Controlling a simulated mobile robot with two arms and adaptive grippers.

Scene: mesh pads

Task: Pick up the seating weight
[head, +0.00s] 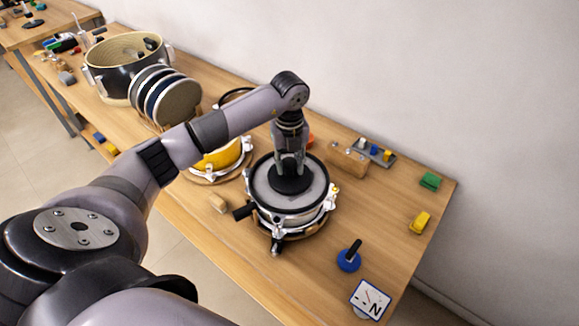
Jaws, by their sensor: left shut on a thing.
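The seating weight, which I take to be the dark round disc (290,186), is at the middle of a drum-like round frame (262,194) with a pale mesh face and metal clamps. My left gripper (289,167) points straight down over the disc and is shut on its upper part. The fingers hide the part that they grip. I cannot tell whether the disc touches the mesh or is slightly above it. My right gripper is out of view.
A yellow-faced round frame (222,157) stands left of the drum. Several upright discs (178,101) and a large dark tub (98,80) are further back. A blue disc with a black handle (347,262) and a dial card (370,299) lie front right. A wooden block (347,161) is behind.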

